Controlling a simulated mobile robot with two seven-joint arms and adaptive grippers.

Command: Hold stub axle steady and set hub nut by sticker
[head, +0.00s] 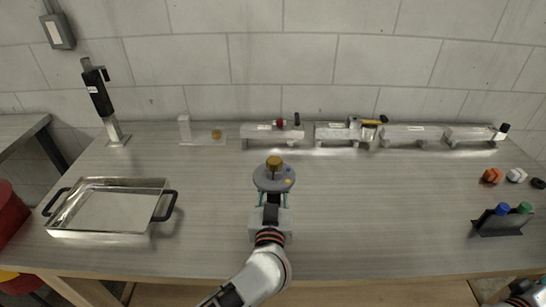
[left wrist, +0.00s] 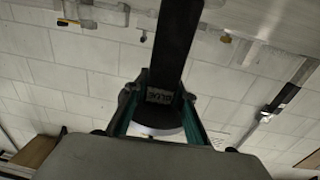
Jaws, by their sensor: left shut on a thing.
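My left gripper (head: 271,203) is shut and stands over the middle of the bench. It holds the stub axle, which shows as a dark bar between the teal fingers in the left wrist view (left wrist: 178,45). A round grey disc (head: 264,184) sits at the axle's far end in the head view. A brass hub nut (head: 274,163) stands on top of the disc. A small yellow mark (head: 290,181), perhaps the sticker, shows on the disc's right side. Only a bit of my right arm shows at the lower right corner; its gripper is out of view.
A metal tray (head: 107,183) with black handles stands at the left. Several grey fixtures with tools line the back, one of them here (head: 411,133). A dark holder (head: 497,227) with blue and green caps is at the right. The bench between is clear.

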